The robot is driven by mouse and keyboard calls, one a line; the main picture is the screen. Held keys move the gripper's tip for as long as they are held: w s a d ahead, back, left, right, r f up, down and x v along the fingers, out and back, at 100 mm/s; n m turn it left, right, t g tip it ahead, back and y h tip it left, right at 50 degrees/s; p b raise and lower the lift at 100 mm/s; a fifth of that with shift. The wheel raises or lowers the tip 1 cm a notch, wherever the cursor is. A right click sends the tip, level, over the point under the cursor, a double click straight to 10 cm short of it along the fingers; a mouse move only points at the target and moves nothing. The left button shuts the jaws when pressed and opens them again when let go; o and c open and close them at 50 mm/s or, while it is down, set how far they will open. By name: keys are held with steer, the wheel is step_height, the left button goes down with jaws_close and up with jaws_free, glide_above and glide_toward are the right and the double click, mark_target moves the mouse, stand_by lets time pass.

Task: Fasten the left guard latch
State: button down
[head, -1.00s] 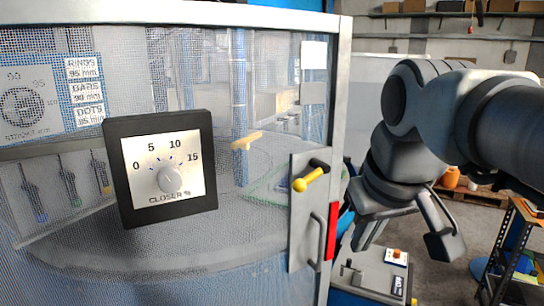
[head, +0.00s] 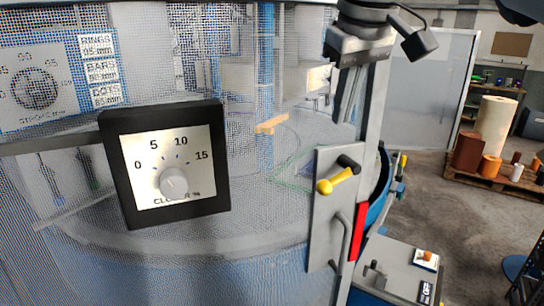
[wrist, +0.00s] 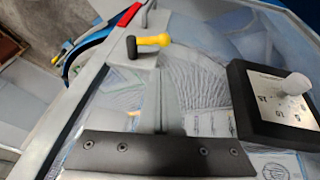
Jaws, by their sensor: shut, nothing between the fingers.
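The guard latch is a lever with a yellow grip (head: 338,180) and a black end (head: 348,163), on a grey plate (head: 328,215) at the mesh guard's right edge. Its yellow knob points left and slightly down in the head view. In the wrist view the yellow grip (wrist: 155,40) and the black end (wrist: 131,47) are clear of the fingers. My gripper (head: 350,100) is above the latch plate in the head view, fingers down, shut and empty. In the wrist view the shut fingers (wrist: 165,105) stand apart from the lever. I cannot tell whether the latch is fastened.
A black dial box (head: 166,165) marked CLOSER % is on the mesh left of the latch. A curved handle (head: 342,240) and a red strip (head: 358,231) are below the latch. Another yellow lever (head: 270,124) shows through the mesh. A control box (head: 398,270) stands lower right.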

stand_by(0.4)
steer(key=x, duration=0.9)
steer(key=d+x, duration=0.1)
steer(key=x, duration=0.3)
steer(key=shift+d+f, duration=0.1)
steer(key=shift+f, duration=0.25)
